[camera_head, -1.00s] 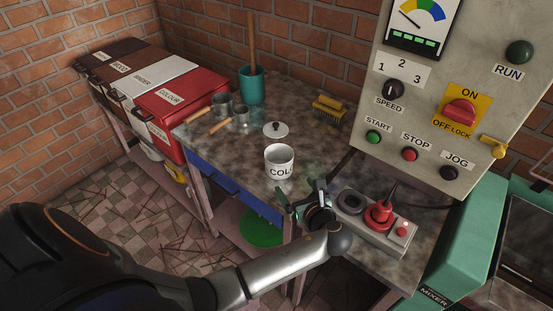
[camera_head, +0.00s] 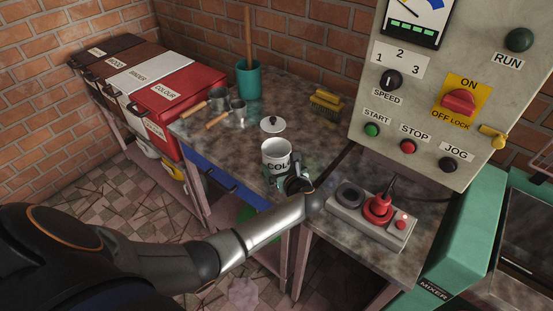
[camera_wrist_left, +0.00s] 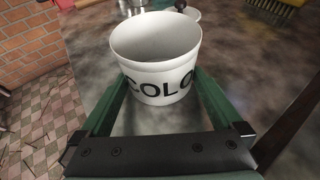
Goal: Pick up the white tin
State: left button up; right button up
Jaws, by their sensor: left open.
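The white tin (camera_head: 276,152) stands upright and open-topped on the worktable, with black letters starting "COL" on its front. In the left wrist view the tin (camera_wrist_left: 157,62) is just beyond and between the two green fingers. My left gripper (camera_head: 284,172) is open at the tin's near side. In the left wrist view the left gripper (camera_wrist_left: 157,95) has one finger on each side of the tin's lower part; whether they touch it I cannot tell. My right gripper is not in view.
A white lid with a dark knob (camera_head: 272,124) lies just behind the tin. Metal scoops (camera_head: 236,117), a teal pot (camera_head: 249,80) and a yellow brush (camera_head: 327,103) stand farther back. A switch box with a red plug (camera_head: 375,212) is on the right. The control panel (camera_head: 440,90) rises at the right.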

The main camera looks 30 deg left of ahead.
pick_arm(q)
jog(key=shift+c, duration=0.2)
jog(key=c, duration=1.2)
